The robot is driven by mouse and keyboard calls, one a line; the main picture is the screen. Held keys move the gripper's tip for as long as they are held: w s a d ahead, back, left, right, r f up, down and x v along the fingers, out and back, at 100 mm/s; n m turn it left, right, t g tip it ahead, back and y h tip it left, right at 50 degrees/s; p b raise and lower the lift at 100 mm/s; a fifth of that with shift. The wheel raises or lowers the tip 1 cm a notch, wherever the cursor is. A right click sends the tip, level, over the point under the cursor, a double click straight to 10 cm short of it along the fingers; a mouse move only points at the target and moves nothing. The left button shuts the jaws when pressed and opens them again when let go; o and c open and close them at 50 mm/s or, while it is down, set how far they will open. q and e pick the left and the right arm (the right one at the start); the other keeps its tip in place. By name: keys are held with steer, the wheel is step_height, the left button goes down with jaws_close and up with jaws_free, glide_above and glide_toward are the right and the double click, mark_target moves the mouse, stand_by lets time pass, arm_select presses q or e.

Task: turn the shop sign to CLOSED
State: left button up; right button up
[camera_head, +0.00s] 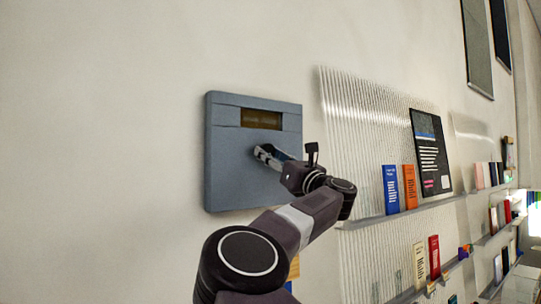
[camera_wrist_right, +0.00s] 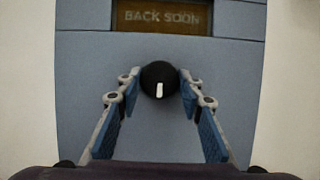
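The shop sign is a blue-grey wall box (camera_head: 230,165) in the head view, left of the shelves. Its brown window (camera_head: 261,119) reads "BACK SOON" in the right wrist view (camera_wrist_right: 163,18). Below the window is a round black knob (camera_wrist_right: 159,79) with a white pointer mark aimed down in the wrist picture. My right gripper (camera_head: 262,152) is in front of the box; in the wrist view its blue-padded fingers (camera_wrist_right: 158,100) are open, one on each side of the knob, with gaps to it. In the head view the gripper hides the knob. My left gripper is not in view.
Right of the box is a ribbed white panel (camera_head: 358,130) with shelves (camera_head: 385,217) holding blue and orange books (camera_head: 390,189) and a black poster (camera_head: 430,150). The wall (camera_head: 100,130) left of the box is bare.

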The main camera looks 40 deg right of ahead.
steer(key=c, duration=0.3)
